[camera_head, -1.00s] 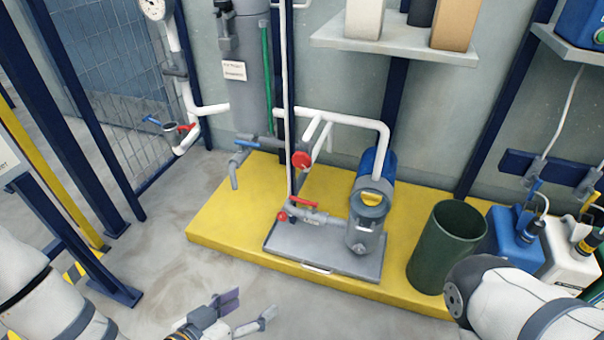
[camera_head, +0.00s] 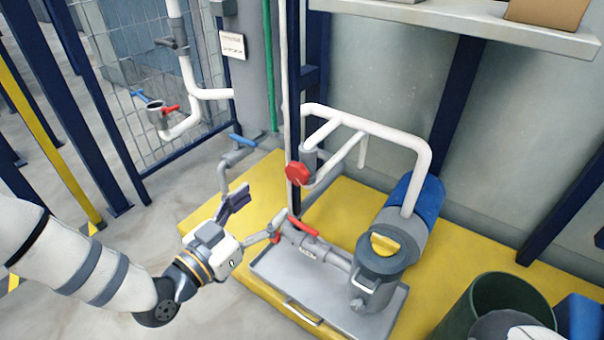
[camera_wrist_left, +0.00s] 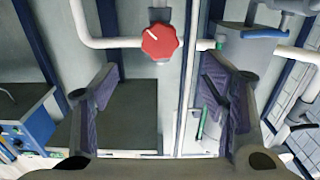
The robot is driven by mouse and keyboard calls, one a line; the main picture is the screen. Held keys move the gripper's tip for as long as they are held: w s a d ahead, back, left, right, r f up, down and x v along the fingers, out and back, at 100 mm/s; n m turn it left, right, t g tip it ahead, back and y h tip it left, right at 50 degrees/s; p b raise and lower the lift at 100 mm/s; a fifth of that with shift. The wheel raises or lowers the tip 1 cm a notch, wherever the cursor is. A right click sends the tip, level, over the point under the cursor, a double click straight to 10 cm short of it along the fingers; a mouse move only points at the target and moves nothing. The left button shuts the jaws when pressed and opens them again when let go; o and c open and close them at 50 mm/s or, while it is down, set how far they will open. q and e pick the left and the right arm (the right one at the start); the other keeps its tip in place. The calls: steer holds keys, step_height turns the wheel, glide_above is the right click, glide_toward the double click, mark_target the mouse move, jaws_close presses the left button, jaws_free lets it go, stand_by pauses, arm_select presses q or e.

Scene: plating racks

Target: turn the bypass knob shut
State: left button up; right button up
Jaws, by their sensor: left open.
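The bypass knob appears to be the red round knob (camera_head: 298,174) on the white pipe, left of the pump; no label on it is readable. In the left wrist view the red knob (camera_wrist_left: 159,43) shows a white pointer line slanting to the upper left. My left gripper (camera_head: 258,212) is open and empty, below and left of the knob in the head view. In the left wrist view the knob lies above the space between the open fingers (camera_wrist_left: 165,88), apart from both. My right gripper is out of view.
A red lever valve (camera_head: 303,227) and the grey pump (camera_head: 377,275) stand on a grey tray (camera_head: 262,270). A blue-handled valve (camera_head: 243,140) is left of the knob. A green bin (camera_head: 500,307) stands at the right. A shelf (camera_head: 470,25) overhangs at the back.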

mark_target(295, 175)
arm_select(q)
steer(key=b+x, duration=0.2)
steer(key=x, duration=0.3)
steer(key=b+x, duration=0.2)
steer(key=x, duration=0.3)
steer(key=shift+w+d+f, duration=0.15)
steer(key=shift+w+f, duration=0.05)
steer(key=shift+w, duration=0.05)
steer(key=shift+w+d+r+b, duration=0.15)
steer(key=shift+w+d+b, duration=0.1)
steer(key=shift+w+b, duration=0.1)
steer(key=c, duration=1.2)
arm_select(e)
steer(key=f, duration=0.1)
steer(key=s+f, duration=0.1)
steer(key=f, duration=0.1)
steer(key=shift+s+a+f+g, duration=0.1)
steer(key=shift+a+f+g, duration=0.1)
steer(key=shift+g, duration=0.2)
